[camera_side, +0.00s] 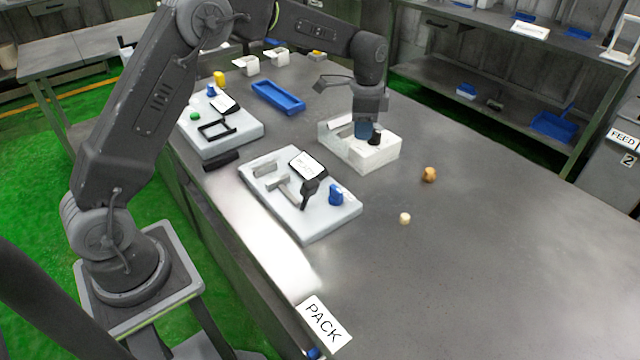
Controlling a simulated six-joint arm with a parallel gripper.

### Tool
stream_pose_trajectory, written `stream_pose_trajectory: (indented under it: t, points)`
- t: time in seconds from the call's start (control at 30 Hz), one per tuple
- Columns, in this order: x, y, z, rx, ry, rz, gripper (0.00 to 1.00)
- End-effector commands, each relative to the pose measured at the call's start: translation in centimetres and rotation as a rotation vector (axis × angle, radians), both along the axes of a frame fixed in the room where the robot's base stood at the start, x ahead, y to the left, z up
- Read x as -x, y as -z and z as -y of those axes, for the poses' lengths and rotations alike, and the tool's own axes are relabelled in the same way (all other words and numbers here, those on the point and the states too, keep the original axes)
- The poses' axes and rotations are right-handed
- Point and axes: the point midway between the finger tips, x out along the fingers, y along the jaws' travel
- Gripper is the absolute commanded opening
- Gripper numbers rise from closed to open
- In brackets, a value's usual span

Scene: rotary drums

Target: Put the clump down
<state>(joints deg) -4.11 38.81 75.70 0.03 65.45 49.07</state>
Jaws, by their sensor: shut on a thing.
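My gripper (368,128) is over the white open-topped box (372,158) near the middle of the table, pointing down. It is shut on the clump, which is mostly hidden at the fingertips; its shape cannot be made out. Blue and black parts show at the gripper's lower end, just above or inside the box; I cannot tell whether they touch it. A brown-orange lump (429,174) and a small cream piece (405,218) lie loose on the grey table (480,260), right of the box.
A white board (318,228) with a black-framed card, a grey T-shaped part and a blue piece lies left of the box. Another white board (238,143) and a blue tray (278,97) are farther back. A PACK sign (323,322) marks the front edge.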

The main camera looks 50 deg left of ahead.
Motion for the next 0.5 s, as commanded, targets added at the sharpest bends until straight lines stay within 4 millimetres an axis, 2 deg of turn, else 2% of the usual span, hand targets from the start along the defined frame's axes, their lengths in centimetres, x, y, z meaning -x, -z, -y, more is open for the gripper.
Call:
stream_pose_trajectory:
  t: [0.13, 0.23, 0.5]
  points:
    - [-0.1, 0.2, 0.2, 0.0, 0.001, -0.001, 0.05]
    - [-0.4, 0.9, 1.3, 0.001, 0.003, -0.004, 0.05]
    - [-2.2, 4.4, 6.7, -0.001, 0.004, -0.004, 0.05]
